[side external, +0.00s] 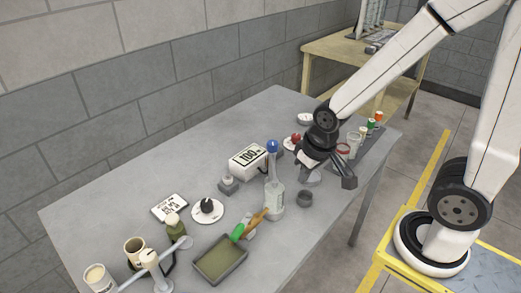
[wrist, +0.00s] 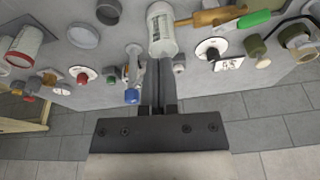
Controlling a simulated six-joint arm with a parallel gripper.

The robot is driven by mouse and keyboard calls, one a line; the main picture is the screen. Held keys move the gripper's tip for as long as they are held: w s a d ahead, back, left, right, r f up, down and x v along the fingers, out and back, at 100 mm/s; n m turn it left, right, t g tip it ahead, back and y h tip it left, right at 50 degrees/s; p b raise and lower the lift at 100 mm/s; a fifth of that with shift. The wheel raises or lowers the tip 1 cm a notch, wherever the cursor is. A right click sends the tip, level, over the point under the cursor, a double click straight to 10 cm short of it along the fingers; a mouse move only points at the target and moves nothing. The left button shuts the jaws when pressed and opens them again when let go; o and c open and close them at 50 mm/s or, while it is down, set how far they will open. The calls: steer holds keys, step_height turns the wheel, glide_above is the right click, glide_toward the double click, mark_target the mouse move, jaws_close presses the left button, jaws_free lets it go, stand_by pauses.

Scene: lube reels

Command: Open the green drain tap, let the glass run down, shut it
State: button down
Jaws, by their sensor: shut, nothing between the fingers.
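The green drain tap handle (side external: 238,232) sits on an orange-brown stem beside the foot of the clear sight glass (side external: 274,200). In the wrist view the green handle (wrist: 254,18) is at the upper right and the pale cylinder of the glass (wrist: 161,32) is at top centre. The fluid level in the glass cannot be made out. My gripper (wrist: 160,64) is shut and empty, its fingertips appearing just below the glass in that view. In the side view my gripper is right of the glass, clear of the green tap.
A dark-rimmed tray with green contents (side external: 220,260) lies by the tap. A white box marked 100 (side external: 248,160) stands behind the glass, and a grey cup (side external: 304,198) right of it. Several knobs, cups and a card (side external: 169,207) fill the left. The table's middle front has some bare room.

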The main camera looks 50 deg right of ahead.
steer(key=shift+d+n, duration=0.2)
steer(key=shift+n, duration=0.4)
steer(key=c, duration=0.8)
jaws_free()
steer(key=o, duration=0.3)
steer(key=shift+w+a, duration=0.1)
steer(key=shift+o, duration=0.2)
steer(key=n+g, duration=0.5)
steer(key=n, duration=1.6)
glide_toward(238, 228)
steer(key=f, duration=0.1)
steer(key=shift+a+f+h, duration=0.2)
steer(key=shift+a+h, duration=0.05)
steer(key=shift+h, duration=0.05)
steer(key=shift+x, duration=3.95)
